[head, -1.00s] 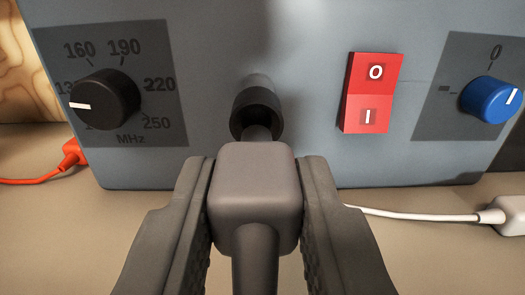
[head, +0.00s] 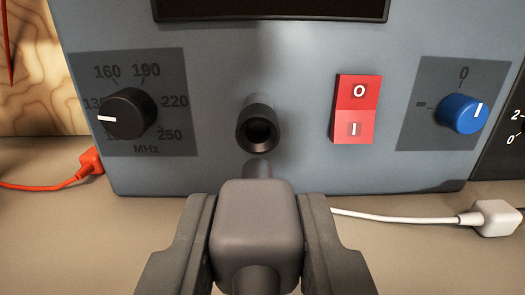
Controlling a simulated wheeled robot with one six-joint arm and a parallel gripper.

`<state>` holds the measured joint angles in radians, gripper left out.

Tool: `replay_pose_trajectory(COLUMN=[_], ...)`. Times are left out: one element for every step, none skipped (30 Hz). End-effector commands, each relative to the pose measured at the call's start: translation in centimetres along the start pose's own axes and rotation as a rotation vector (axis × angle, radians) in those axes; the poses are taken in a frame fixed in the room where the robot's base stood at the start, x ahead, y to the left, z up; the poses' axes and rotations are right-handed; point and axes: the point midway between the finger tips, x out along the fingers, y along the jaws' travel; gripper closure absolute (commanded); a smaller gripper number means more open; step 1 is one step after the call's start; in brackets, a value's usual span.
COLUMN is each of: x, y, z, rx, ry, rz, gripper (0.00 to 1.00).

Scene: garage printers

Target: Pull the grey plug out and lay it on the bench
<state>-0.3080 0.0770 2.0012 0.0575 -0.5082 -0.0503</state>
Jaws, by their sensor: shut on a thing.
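The grey plug (head: 257,225) is between the two fingers of my gripper (head: 257,235), which is shut on its square body. Its narrower front end points at the device, and its cable end runs down out of the picture. The dark round socket (head: 258,128) on the front of the blue-grey device shows an open, empty hole. The plug's tip is below and in front of the socket, apart from it.
The device front (head: 215,90) carries a black MHz dial (head: 127,115), a red rocker switch (head: 354,110) and a blue knob (head: 464,111). An orange plug and cord (head: 90,163) lie left. A white plug (head: 496,217) with its cord lies right.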

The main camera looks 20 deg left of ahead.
Motion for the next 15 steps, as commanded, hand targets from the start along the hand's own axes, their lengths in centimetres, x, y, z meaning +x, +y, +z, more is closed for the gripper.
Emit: replay_pose_trajectory(x=[0.0, 0.0, 0.0, 0.0, 0.0, 0.0, 0.0, 0.0, 0.0, -0.1, -0.1, -0.1, -0.2, -0.2, -0.4], y=[0.0, 0.0, 0.0, 0.0, 0.0, 0.0, -0.1, -0.1, -0.2, -0.3, -0.4, -0.7, -0.8, -1.1, -1.4], z=[0.0, 0.0, 0.0, 0.0, 0.0, 0.0, 0.0, -0.1, -0.1, -0.1, -0.2, -0.3, -0.4, -0.5, -0.6], rx=[0.000, 0.000, 0.000, 0.000, 0.000, 0.000, 0.000, 0.000, 0.001, 0.001, 0.001, 0.002, 0.003, 0.003, 0.004], ry=[0.000, 0.000, 0.000, 0.000, 0.000, -0.001, -0.003, -0.005, -0.011, -0.017, -0.023, -0.036, -0.047, -0.061, -0.082], rz=[0.000, 0.000, 0.000, 0.000, 0.000, 0.000, -0.001, -0.002, -0.004, -0.006, -0.009, -0.014, -0.018, -0.023, -0.030], gripper=[1.00, 1.00, 1.00, 1.00, 1.00, 1.00, 1.00, 1.00, 1.00, 1.00, 1.00, 1.00, 1.00, 1.00, 1.00])
